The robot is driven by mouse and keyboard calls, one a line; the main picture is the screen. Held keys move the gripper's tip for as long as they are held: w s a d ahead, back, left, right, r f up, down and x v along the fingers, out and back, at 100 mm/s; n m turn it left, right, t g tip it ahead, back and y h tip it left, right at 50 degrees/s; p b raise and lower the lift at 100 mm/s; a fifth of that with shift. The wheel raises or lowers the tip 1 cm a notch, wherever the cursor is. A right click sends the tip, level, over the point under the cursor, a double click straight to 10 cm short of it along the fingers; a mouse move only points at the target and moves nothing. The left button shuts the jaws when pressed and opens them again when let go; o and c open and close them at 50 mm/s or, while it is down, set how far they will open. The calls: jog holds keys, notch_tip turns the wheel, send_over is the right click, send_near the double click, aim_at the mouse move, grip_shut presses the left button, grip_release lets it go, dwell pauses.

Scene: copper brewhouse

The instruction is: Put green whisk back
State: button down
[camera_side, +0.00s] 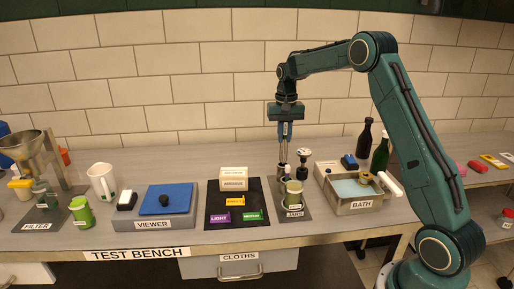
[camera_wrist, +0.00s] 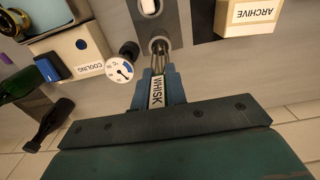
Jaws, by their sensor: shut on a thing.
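My gripper (camera_side: 285,138) is shut on a whisk and holds it upright above the jars mat (camera_side: 303,214). In the wrist view my gripper (camera_wrist: 158,80) grips the whisk's handle (camera_wrist: 157,93), which carries a white WHISK label. Its metal lower part (camera_side: 283,153) points down behind the green jar (camera_side: 293,194). In the wrist view the metal end lies over a round opening (camera_wrist: 159,44) at the mat's edge. I cannot tell whether the tip is inside it. The handle's colour is mostly hidden by the blue fingers.
A dial thermometer (camera_wrist: 120,70) stands close beside the whisk. The bath (camera_side: 358,206), cooling box (camera_wrist: 79,56) and bottles (camera_side: 380,153) are to the right in the side view. The archive box (camera_side: 234,180) and black cloth mat (camera_side: 215,195) are to the left.

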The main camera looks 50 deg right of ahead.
aim_at(283, 164)
jog(key=shift+f, duration=1.05)
jog(key=shift+f, duration=2.15)
jog(key=shift+f, duration=0.15)
jog(key=c, duration=1.4)
grip_release()
jog(key=shift+c, duration=0.2)
notch_tip(283, 164, up, 11)
jog(key=shift+r, duration=0.7)
